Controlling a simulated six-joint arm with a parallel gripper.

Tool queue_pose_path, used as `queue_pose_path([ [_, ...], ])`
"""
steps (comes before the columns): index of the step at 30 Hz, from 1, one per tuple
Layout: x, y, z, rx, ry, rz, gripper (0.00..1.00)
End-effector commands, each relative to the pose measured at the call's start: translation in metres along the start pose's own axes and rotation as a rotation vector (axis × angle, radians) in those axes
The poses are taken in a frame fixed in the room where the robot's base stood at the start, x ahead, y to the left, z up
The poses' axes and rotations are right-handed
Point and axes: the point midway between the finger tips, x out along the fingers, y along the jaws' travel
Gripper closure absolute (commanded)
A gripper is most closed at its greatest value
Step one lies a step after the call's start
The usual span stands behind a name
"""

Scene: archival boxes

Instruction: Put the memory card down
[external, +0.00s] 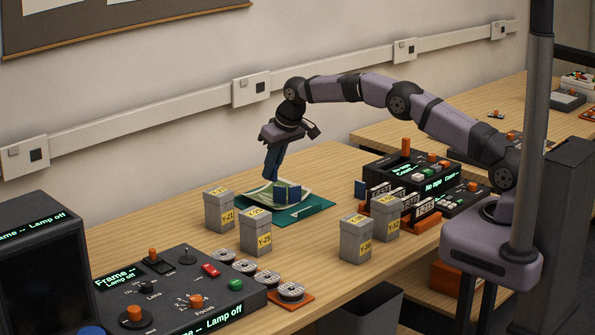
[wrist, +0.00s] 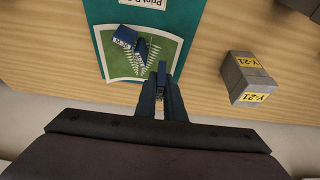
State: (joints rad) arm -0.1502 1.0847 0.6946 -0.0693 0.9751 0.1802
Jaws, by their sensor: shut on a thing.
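My gripper (external: 269,177) points down over a fern print (external: 261,197) on a teal mat (external: 308,212). In the wrist view my gripper (wrist: 162,85) is shut on a small dark piece (wrist: 161,69), seen nearly edge-on, which I take to be the memory card. I cannot separate it from the fingers in the external view, nor tell whether it touches the print. The print (wrist: 171,49) is pale-edged and curved, with a green fern picture.
Grey boxes with yellow labels stand at the front, Y-21 (external: 219,210) and Y-25 (external: 255,232), with two more (external: 355,240) (external: 385,217) at right. A control console (external: 175,290) with reels (external: 245,267) is at front left. Bare wood lies around the mat.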

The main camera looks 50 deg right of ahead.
Motion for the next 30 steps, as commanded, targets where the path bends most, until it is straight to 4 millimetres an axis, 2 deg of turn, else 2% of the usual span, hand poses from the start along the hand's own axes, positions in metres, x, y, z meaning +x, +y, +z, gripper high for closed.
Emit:
queue_pose_path([
  [7,0.033,0.0,0.014,0.001,-0.002,0.0,1.0],
  [17,0.043,0.0,0.018,0.0,0.0,0.0,1.0],
  [24,0.067,0.0,0.028,0.0,-0.003,0.001,1.0],
  [30,0.074,0.0,0.031,0.0,0.001,0.0,1.0],
])
